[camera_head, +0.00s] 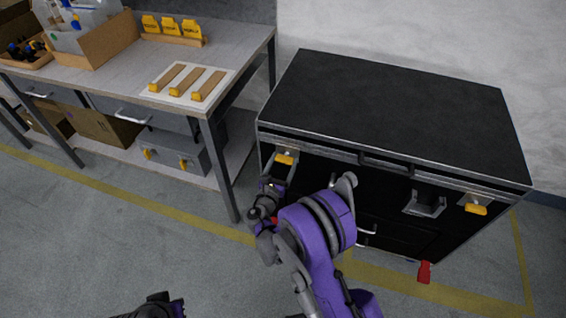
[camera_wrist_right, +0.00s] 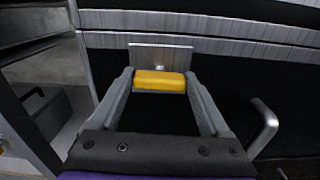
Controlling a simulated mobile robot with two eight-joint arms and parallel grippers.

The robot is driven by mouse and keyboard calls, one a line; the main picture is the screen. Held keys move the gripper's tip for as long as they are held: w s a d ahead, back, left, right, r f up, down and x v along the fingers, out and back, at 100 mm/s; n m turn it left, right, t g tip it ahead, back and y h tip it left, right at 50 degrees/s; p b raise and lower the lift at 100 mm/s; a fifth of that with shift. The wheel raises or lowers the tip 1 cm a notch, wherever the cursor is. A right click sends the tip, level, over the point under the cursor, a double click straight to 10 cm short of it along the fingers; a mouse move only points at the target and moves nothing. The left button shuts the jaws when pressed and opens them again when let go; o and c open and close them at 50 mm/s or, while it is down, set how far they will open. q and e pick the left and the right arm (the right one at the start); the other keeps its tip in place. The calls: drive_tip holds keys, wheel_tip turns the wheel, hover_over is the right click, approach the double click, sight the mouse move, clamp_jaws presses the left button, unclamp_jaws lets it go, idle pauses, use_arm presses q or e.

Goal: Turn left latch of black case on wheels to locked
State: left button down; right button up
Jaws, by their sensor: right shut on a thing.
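The black case on wheels (camera_head: 395,110) stands at the right in the head view. Its left latch (camera_head: 285,158) is a yellow handle on a metal plate near the front's upper left corner. In the right wrist view the yellow handle (camera_wrist_right: 160,81) lies level across the plate. My right gripper (camera_head: 284,164) is shut on this handle, with one grey finger at each end (camera_wrist_right: 160,84). The right latch (camera_head: 476,209) is also yellow and sits at the front's right end. A dark part of my left arm, apparently the gripper (camera_head: 158,307), shows at the bottom edge; its jaws are unclear.
A metal handle (camera_head: 425,204) sticks out from the case front, and a red caster pedal (camera_head: 424,272) is below. A grey workbench (camera_head: 235,45) with boxes and yellow-ended pieces stands left of the case. The floor (camera_head: 90,240) in front of the bench is clear.

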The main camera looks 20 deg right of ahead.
drive_tip(key=m+b, duration=0.1)
drive_tip(key=m, duration=0.3)
drive_tip(key=shift+f, duration=0.1)
drive_tip(key=m+b, duration=0.1)
drive_tip(key=m, duration=0.3)
drive_tip(key=shift+d+m, duration=0.1)
drive_tip(key=shift+m, duration=0.3)
drive_tip(key=m, duration=0.4)
drive_tip(key=shift+s+m, duration=0.1)
drive_tip(key=shift+m, duration=0.2)
drive_tip(key=shift+f+m+b, duration=0.1)
drive_tip(key=shift+m+b, duration=0.2)
drive_tip(key=shift+m, duration=1.7)
drive_tip(key=o, duration=1.2)
drive_tip(key=shift+s, duration=0.1)
